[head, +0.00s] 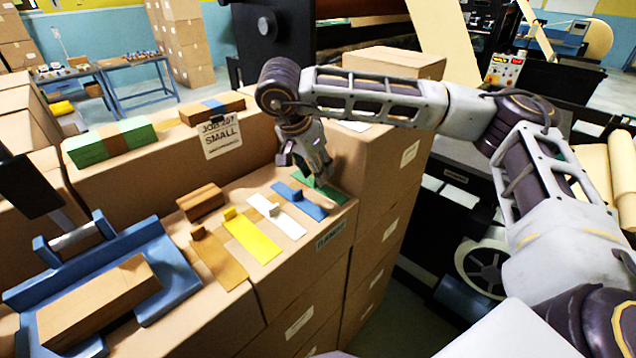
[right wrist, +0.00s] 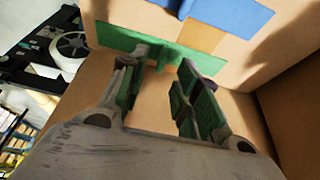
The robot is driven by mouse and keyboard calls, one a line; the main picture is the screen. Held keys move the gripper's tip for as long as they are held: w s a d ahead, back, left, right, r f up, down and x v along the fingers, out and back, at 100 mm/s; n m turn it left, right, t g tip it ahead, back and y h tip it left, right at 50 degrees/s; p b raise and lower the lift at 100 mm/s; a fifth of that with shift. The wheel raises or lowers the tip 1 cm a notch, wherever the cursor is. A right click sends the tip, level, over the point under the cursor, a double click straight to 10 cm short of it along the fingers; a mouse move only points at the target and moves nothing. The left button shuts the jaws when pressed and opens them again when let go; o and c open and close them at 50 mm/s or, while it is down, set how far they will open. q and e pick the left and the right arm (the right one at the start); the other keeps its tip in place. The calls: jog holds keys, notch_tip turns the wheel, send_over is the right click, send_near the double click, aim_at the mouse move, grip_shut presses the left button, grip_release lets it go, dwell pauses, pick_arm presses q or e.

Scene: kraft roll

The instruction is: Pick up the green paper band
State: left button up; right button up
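The green paper band (head: 325,188) lies flat at the right end of a row of bands on the carton tops, with a small raised green tab (head: 311,180). In the right wrist view the green band (right wrist: 115,38) lies just beyond my fingertips. My right gripper (head: 316,174) points down over the band and hides part of it. In the right wrist view the right gripper (right wrist: 163,72) is open, its two fingers apart with the tab (right wrist: 163,60) near the gap between them. Whether they touch it I cannot tell. My left gripper is not in view.
Blue (head: 302,203), white (head: 280,218), yellow (head: 252,238) and brown (head: 218,262) bands lie left of the green one. A blue holder (head: 172,272) stands at the left. A taller carton (head: 388,165) rises close on the right.

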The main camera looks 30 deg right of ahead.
jog(key=shift+x, duration=1.15)
jog(key=shift+c, duration=0.2)
grip_shut()
